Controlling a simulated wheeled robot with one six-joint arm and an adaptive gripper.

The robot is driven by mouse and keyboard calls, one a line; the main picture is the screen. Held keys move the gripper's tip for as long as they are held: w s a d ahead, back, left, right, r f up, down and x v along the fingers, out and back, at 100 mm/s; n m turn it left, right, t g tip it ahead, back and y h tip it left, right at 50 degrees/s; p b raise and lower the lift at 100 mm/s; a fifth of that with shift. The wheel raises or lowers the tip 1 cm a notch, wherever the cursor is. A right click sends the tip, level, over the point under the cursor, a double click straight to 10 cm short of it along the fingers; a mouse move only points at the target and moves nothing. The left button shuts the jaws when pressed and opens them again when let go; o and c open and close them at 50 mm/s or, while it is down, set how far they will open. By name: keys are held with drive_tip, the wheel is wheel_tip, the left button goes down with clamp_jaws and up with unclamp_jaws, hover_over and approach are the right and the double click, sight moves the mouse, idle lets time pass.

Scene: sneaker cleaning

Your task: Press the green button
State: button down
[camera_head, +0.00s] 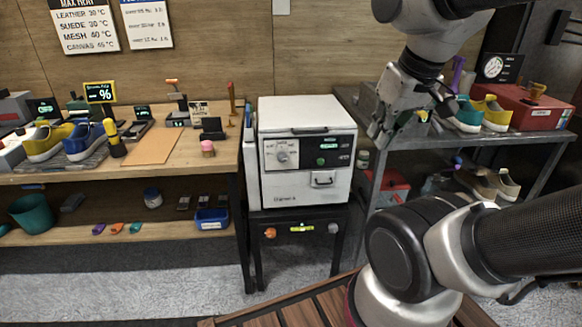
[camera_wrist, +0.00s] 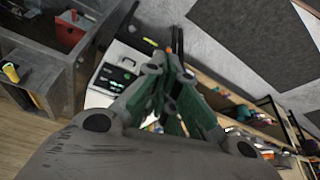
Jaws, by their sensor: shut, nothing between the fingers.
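The machine stands on a low dark stand (camera_head: 298,221) between a wooden workbench (camera_head: 130,172) with sneakers and tools and a grey metal shelf (camera_head: 480,140). The shelf holds sneakers and a red box (camera_head: 540,112). The space in front of the machine's panel looks clear.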

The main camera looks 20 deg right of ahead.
drive_tip(key=shift+a, duration=0.2)
drive_tip(key=w+a+f+m+t, duration=0.15)
drive_tip(key=w+f, duration=0.25)
drive_tip(key=w, duration=0.6)
drive_tip(key=w+a+f+m+t, duration=0.1)
drive_tip(key=w+a+f+t, duration=0.2)
drive_tip(key=w, duration=0.6)
drive_tip(key=w+a+f+m, duration=0.15)
drive_tip(key=w+f, duration=0.35)
drive_tip(key=w, duration=0.5)
drive_tip(key=w+d+f+m+h, duration=0.1)
drive_tip(key=w+d+f+h, duration=0.15)
drive_tip(key=f, duration=0.35)
drive_tip(key=w+d+f+m+h, duration=0.1)
drive_tip(key=d+f+h, duration=0.15)
drive_tip(key=f, duration=0.35)
drive_tip(key=s+d+f+g+h, duration=0.1)
drive_tip(key=s+d+f+h, duration=0.5)
drive_tip(key=s+f+h, duration=0.1)
drive_tip(key=shift+f+h, duration=0.3)
drive_tip(key=shift+f, duration=0.15)
